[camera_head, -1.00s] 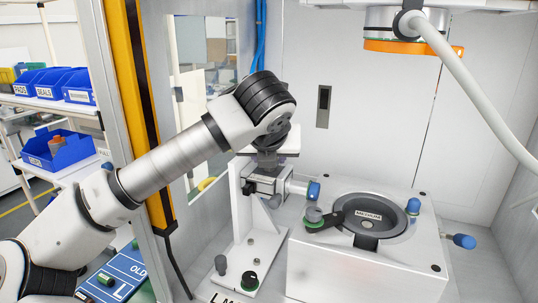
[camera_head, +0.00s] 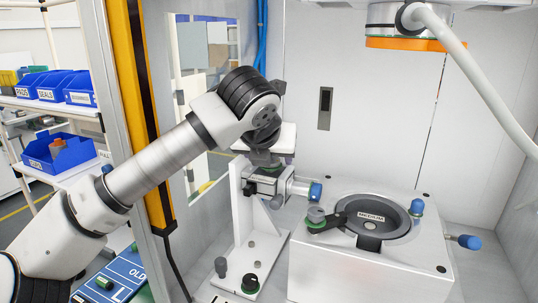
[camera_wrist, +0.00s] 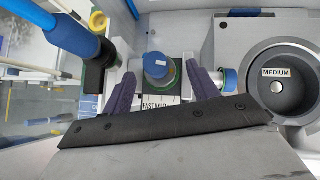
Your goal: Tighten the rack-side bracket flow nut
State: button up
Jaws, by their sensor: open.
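A blue round flow nut (camera_wrist: 157,65) sits on top of the bracket fitting in the wrist view, above a scale plate (camera_wrist: 160,101) marked "FAST" and "MID". My gripper (camera_wrist: 163,86) is open, with one purple finger on each side of the nut. Contact with the nut cannot be told. In the head view my gripper (camera_head: 268,160) points down just above the metal fitting (camera_head: 268,183) on the upright white bracket (camera_head: 238,192). The nut is hidden there behind my gripper.
A press block (camera_head: 370,262) with a round "MEDIUM" die (camera_head: 372,218) stands right of the bracket. Blue-ended fittings (camera_head: 315,191) are close by. A hose (camera_head: 490,95) hangs at right. A yellow-black post (camera_head: 133,105) stands beside my arm. Blue bins (camera_head: 58,150) are at left.

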jog(key=shift+s, duration=0.1)
jog(key=b+v, duration=0.2)
jog(key=v, duration=1.1)
jog(key=shift+s+r+b, duration=0.25)
jog(key=shift+r+b, duration=0.05)
jog(key=shift+b, duration=0.05)
jog(key=shift+a+f, duration=0.1)
